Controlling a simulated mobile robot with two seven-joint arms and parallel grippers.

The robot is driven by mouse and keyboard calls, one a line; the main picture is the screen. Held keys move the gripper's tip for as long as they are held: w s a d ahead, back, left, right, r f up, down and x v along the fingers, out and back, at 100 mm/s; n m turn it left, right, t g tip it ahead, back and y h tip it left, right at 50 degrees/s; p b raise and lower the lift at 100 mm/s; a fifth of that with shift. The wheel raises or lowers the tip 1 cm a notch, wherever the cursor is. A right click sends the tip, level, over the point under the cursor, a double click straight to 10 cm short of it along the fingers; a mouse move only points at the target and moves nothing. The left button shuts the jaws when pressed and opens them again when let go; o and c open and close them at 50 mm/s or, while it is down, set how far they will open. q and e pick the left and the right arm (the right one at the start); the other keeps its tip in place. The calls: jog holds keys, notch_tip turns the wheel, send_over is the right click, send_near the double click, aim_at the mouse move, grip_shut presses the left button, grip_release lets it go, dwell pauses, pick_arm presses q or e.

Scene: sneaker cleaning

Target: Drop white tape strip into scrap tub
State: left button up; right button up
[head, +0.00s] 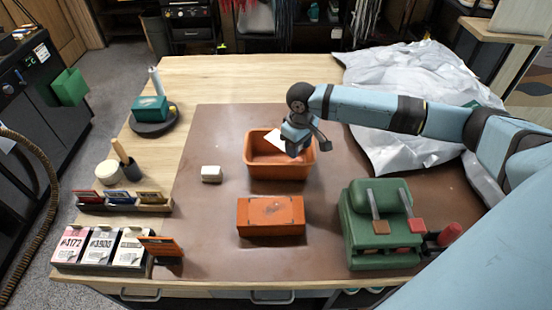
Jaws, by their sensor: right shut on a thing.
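The scrap tub is most likely the open orange bin (272,172) standing near the middle of the brown mat. The white tape strip (274,138) shows as a flat white piece over the tub's opening, beside my right gripper. My right gripper (293,152) points down over the right part of the tub and is shut on the strip. Its fingertips are small, and the exact grip point is partly hidden. My left gripper is not in view.
An orange box (271,216) lies in front of the tub, and a small white block (211,174) sits to its left. A green device (380,224) with two levers stands at the right front. Crumpled silvery sheeting (400,75) covers the back right. The mat's left part is mostly clear.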

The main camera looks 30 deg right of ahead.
jog(key=o, duration=0.8)
jog(key=shift+o, duration=0.7)
jog(key=shift+r, duration=0.1)
notch_tip(320, 180, up, 14)
jog(key=b, duration=0.1)
jog(key=shift+f, duration=0.2)
